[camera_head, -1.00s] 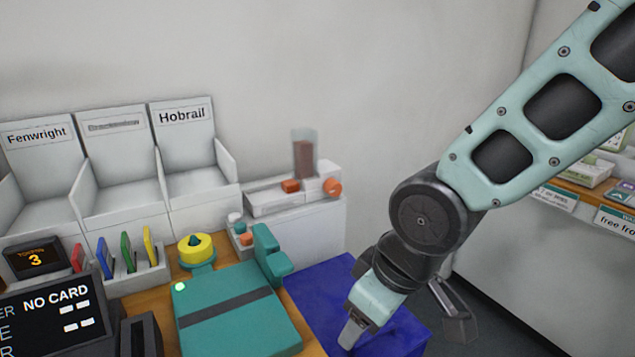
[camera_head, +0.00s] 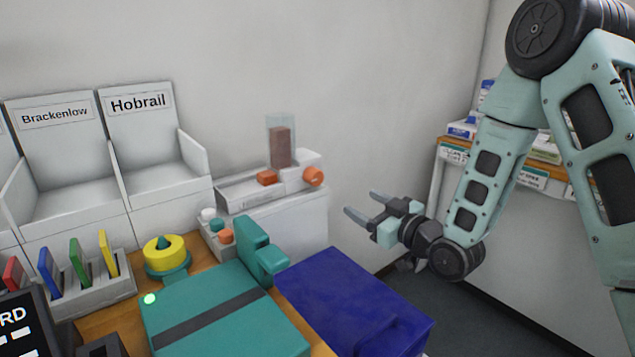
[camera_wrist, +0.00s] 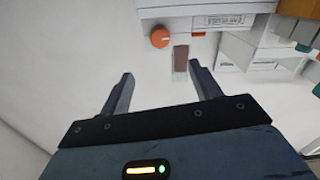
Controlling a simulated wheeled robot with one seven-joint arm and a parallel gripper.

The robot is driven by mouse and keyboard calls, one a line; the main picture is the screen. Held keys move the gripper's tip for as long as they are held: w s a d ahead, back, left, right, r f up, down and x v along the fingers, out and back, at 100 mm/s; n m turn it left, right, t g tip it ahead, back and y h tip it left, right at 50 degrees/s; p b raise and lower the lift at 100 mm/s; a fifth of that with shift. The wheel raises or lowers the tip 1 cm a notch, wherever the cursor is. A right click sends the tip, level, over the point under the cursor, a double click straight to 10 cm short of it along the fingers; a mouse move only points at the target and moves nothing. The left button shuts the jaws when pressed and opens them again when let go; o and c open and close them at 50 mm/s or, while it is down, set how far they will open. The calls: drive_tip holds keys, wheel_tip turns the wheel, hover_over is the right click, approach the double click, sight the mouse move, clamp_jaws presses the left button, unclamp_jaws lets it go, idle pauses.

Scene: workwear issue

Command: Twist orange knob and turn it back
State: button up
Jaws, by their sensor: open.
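The orange knob (camera_head: 313,176) is a round dial on the right end of a white machine (camera_head: 250,190) by the back wall. It also shows in the wrist view (camera_wrist: 160,37), beyond the fingertips, with a light line on its face. My gripper (camera_head: 362,205) is open and empty, to the right of the knob and slightly lower in the picture, with its fingers pointing left toward the machine. In the wrist view both fingers (camera_wrist: 165,85) are spread apart with nothing between them. The knob is apart from the fingers.
The machine also has an orange block (camera_head: 266,178) and a clear tube with brown contents (camera_head: 280,148). A blue box (camera_head: 350,295) stands below my gripper. A teal device (camera_head: 225,315) and yellow knob (camera_head: 164,250) are on the wooden counter. Shelves (camera_head: 520,165) stand at right.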

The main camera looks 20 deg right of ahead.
sight(318, 179)
drive_tip(key=p+x, duration=0.2)
drive_tip(key=x, duration=1.5)
drive_tip(key=c, duration=1)
